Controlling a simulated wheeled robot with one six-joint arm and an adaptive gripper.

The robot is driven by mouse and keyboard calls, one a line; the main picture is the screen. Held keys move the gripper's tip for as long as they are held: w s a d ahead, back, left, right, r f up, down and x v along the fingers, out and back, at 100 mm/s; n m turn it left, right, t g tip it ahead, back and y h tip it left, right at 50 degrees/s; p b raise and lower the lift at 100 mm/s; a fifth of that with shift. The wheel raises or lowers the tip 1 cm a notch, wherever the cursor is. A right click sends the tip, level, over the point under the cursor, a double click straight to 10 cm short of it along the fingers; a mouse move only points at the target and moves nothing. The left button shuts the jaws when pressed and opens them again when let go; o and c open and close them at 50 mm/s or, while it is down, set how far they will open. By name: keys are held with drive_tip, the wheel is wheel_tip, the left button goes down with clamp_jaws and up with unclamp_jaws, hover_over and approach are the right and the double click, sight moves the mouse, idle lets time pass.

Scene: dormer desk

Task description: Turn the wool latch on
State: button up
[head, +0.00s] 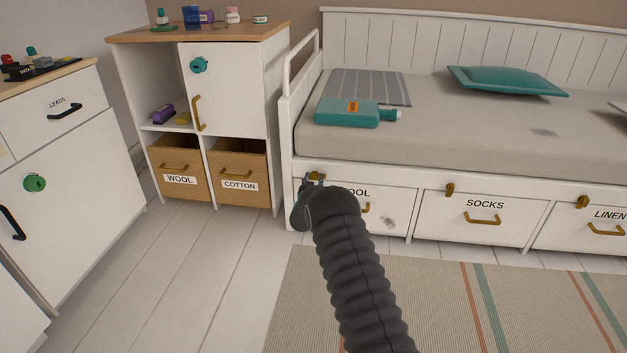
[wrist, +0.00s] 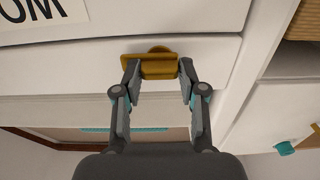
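My dark arm covers much of that drawer and most of my gripper in the head view. In the wrist view the latch (wrist: 150,66) appears as a bar lying crosswise, with a round pivot behind it. My gripper (wrist: 158,68) is open, with its fingertips at the latch, one near each end. The left fingertip overlaps the bar in the picture; I cannot tell whether either finger touches it.
The socks drawer (head: 480,222) and linen drawer (head: 603,232) have brass latches (head: 450,189) above them, standing upright. A white cabinet (head: 235,90) with wool and cotton baskets stands left of the bed. A striped rug (head: 440,290) covers the floor in front; bare floor lies left.

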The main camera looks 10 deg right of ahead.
drive_tip(key=shift+w+r, duration=0.1)
drive_tip(key=shift+r, duration=0.05)
drive_tip(key=m, duration=0.4)
drive_tip(key=shift+d, duration=0.1)
drive_tip(key=m, duration=0.5)
drive_tip(key=shift+d, duration=0.1)
drive_tip(key=m, duration=0.5)
drive_tip(key=shift+d+m, duration=0.1)
drive_tip(key=shift+m, duration=1.9)
